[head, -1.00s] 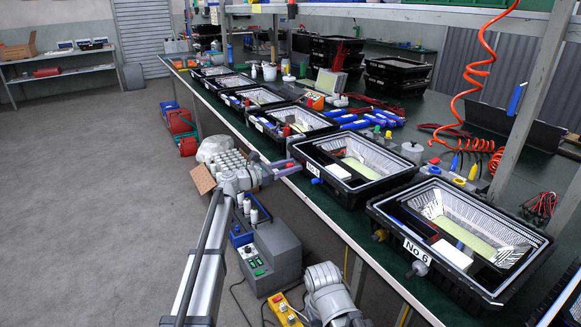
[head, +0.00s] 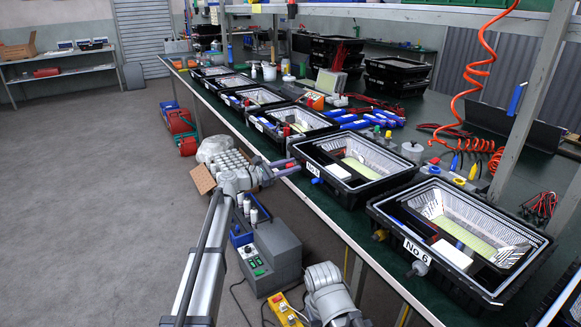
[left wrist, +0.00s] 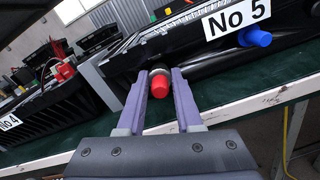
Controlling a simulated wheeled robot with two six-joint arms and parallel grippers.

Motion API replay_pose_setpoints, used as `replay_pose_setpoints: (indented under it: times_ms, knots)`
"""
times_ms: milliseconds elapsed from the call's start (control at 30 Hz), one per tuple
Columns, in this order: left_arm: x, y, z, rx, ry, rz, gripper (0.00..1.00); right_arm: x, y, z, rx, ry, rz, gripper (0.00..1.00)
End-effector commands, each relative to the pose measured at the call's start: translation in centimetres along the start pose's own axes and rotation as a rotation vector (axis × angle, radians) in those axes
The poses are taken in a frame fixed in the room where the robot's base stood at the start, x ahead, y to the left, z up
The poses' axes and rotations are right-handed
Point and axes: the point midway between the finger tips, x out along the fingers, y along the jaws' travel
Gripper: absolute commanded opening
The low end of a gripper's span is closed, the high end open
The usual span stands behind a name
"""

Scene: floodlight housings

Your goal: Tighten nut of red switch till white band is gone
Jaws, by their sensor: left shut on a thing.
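The red switch (left wrist: 161,86) sticks out of the side wall of the black No 5 housing (left wrist: 190,55) in the left wrist view. A greyish ring shows at its base; I cannot make out a separate white band. My left gripper (left wrist: 161,73) has one purple finger on each side of the switch and is shut on its nut. My right gripper is not in view.
The No 6 housing (head: 490,281) stands nearer on the green bench, and the No 4 housing (left wrist: 45,112) is at left. A grey box (head: 272,256) stands below the bench edge.

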Motion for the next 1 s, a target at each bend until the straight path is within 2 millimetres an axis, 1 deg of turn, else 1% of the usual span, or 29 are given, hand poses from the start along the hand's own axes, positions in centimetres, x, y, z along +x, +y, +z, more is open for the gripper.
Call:
replay_pose_setpoints:
  times_ms: [167, 467, 500, 767, 1000]
  knots:
    - [-0.03, -0.01, -0.01, 0.091, 0.000, 0.000, 0.00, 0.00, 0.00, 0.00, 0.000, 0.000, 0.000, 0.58]
    - [-0.03, -0.02, -0.01, 0.099, 0.000, 0.000, 0.00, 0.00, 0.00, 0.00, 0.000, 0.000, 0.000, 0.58]
    - [-0.03, -0.02, -0.01, 0.099, 0.000, 0.000, 0.36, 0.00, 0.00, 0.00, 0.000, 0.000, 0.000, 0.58]
    - [-0.02, -0.01, -0.01, 0.098, 0.000, 0.000, 0.65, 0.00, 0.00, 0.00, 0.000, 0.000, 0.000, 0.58]
    - [-0.09, 0.00, 0.00, 0.098, 0.000, 0.000, 0.65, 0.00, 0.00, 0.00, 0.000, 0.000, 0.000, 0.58]
